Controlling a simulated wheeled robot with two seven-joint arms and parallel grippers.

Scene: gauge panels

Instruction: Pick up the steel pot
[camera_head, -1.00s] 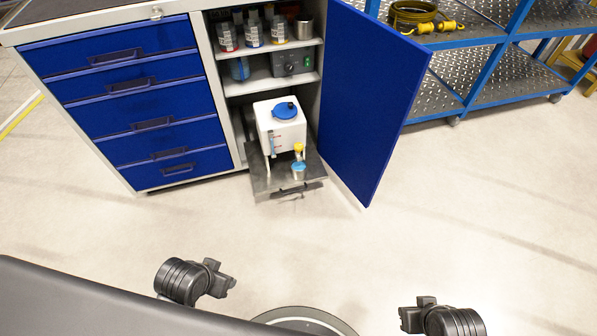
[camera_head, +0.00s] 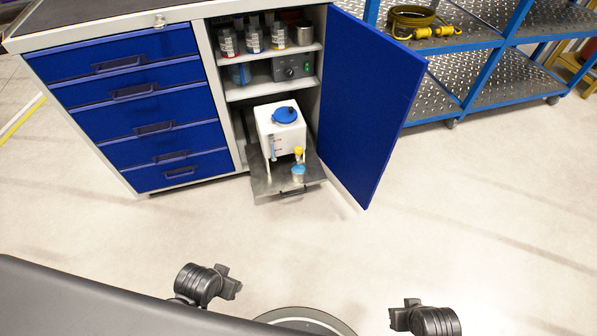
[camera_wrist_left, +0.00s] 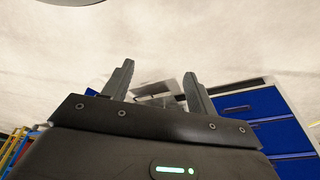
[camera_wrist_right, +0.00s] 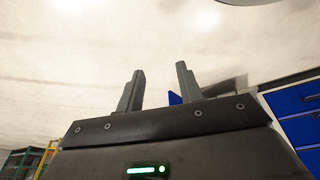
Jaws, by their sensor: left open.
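The steel pot (camera_head: 304,33) is a small grey metal cylinder. It stands upright at the right end of the cabinet's top shelf (camera_head: 270,52) in the head view, beside several labelled bottles (camera_head: 254,38). My left gripper (camera_head: 232,284) is low in the head view, well short of the cabinet. In the left wrist view its two fingers (camera_wrist_left: 158,82) are apart with nothing between them. My right gripper (camera_head: 398,316) is at the bottom right, also far from the pot. In the right wrist view its fingers (camera_wrist_right: 160,82) are apart and empty.
The blue cabinet door (camera_head: 367,110) stands open to the right of the shelves. A white tank with a blue cap (camera_head: 281,133) sits on a pulled-out low tray (camera_head: 280,192). A grey box (camera_head: 292,66) is on the middle shelf. The floor before the cabinet is clear.

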